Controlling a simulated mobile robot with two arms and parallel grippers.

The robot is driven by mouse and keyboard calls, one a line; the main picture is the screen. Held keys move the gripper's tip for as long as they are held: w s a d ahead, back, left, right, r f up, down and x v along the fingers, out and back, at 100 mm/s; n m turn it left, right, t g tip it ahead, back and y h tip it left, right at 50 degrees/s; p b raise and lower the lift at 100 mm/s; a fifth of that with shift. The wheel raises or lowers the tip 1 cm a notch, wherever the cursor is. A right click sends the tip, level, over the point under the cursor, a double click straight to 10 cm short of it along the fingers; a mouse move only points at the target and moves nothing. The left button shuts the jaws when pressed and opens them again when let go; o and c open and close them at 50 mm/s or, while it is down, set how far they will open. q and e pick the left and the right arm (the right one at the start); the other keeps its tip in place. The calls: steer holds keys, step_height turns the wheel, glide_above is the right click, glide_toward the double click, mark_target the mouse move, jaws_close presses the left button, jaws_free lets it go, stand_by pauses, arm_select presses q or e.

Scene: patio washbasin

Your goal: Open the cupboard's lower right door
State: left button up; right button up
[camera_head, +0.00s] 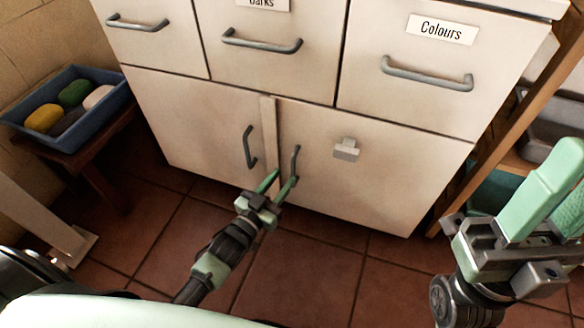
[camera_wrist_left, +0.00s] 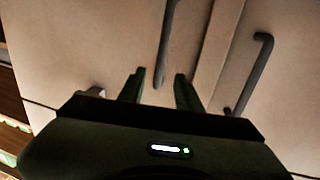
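The cupboard's lower right door (camera_head: 385,185) is pale cream and sits shut, with a grey upright bar handle (camera_head: 295,160) near its left edge. A grey block (camera_head: 346,149) is fixed on its upper part. My left gripper (camera_head: 276,184) is open, its green fingers at the lower end of that handle. In the left wrist view the handle (camera_wrist_left: 168,45) lines up with the gap between the fingers (camera_wrist_left: 160,88); contact cannot be told. My right gripper (camera_head: 550,190) is at the right edge, away from the door; its finger gap is unclear.
The lower left door (camera_head: 195,120) is shut, with its own handle (camera_head: 249,147) close by. Shut drawers run above, one labelled Colours (camera_head: 442,29). A blue tray (camera_head: 110,105) with coloured soaps stands on a stool at left. Tiled floor (camera_head: 300,275) in front is clear.

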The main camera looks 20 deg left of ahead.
mark_target(292, 168)
arm_select(q)
steer(key=b+x, duration=0.2)
steer(key=x, duration=0.4)
steer(key=shift+w+d+f, duration=0.1)
steer(key=shift+w+d, duration=0.05)
steer(key=shift+w, duration=0.05)
jaws_close()
stand_by(1.2)
